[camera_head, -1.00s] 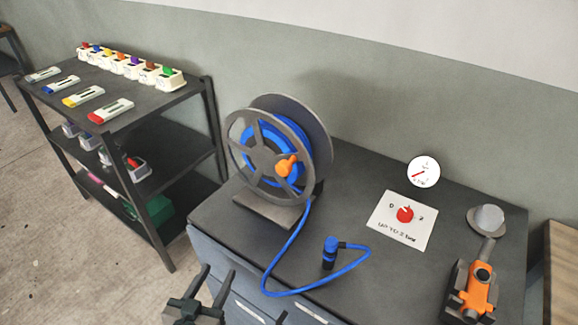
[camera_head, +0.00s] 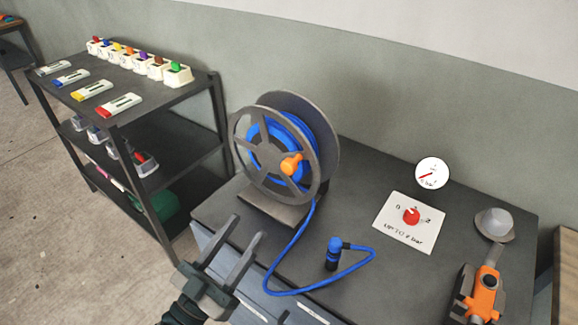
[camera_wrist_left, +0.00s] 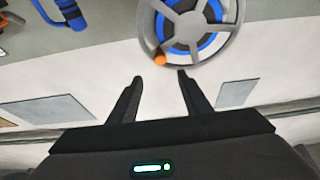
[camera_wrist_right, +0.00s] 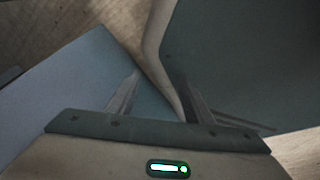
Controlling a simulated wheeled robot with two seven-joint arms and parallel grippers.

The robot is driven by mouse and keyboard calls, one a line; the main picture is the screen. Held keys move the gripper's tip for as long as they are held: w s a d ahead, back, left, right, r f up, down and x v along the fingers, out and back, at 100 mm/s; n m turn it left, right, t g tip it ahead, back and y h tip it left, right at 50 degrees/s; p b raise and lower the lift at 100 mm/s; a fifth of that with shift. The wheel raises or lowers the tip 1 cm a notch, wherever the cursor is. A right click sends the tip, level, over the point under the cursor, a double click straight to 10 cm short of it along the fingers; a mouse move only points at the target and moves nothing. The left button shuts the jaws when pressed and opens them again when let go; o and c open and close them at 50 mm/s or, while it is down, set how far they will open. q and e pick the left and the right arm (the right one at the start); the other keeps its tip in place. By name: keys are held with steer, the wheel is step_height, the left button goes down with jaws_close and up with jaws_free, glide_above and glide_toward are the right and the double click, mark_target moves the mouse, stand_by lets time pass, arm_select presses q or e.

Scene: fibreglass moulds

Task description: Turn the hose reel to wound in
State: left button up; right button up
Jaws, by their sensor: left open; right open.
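The hose reel (camera_head: 262,184) stands on the dark bench top, a grey spoked wheel with blue hose wound inside it. Its orange crank knob (camera_head: 291,165) is at the right side of the front wheel. A length of blue hose (camera_head: 300,292) runs down from the reel and loops on the bench to an upright blue nozzle (camera_head: 334,252). My left gripper (camera_head: 249,228) is open and empty, in front of and below the reel. In the left wrist view the orange knob (camera_wrist_left: 160,59) shows beyond the fingertips, apart from them. My right gripper (camera_wrist_right: 156,84) is open and empty, seen only in its wrist view.
A plate with a red dial (camera_head: 411,216), a round gauge (camera_head: 432,173), a grey cap-like object (camera_head: 494,224) and an orange tool (camera_head: 484,290) are on the bench's right side. A dark shelf (camera_head: 140,120) with labelled blocks stands at left.

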arm_select(q)
steer(key=p, duration=0.3)
glide_toward(286, 172)
steer(key=p+x, duration=0.3)
steer(key=x, duration=0.8)
steer(key=shift+d+r, duration=0.1)
steer(key=shift+r, duration=0.05)
arm_select(e)
steer(key=s+d+r+g, duration=0.1)
steer(key=s+d+r, duration=0.1)
steer(key=s+r, duration=0.2)
steer(key=shift+s+d+r+g+h, duration=0.2)
steer(key=shift+s+d+g+h, duration=0.15)
steer(key=shift+s, duration=0.8)
arm_select(q)
jaws_close()
arm_select(e)
steer(key=shift+a, duration=0.1)
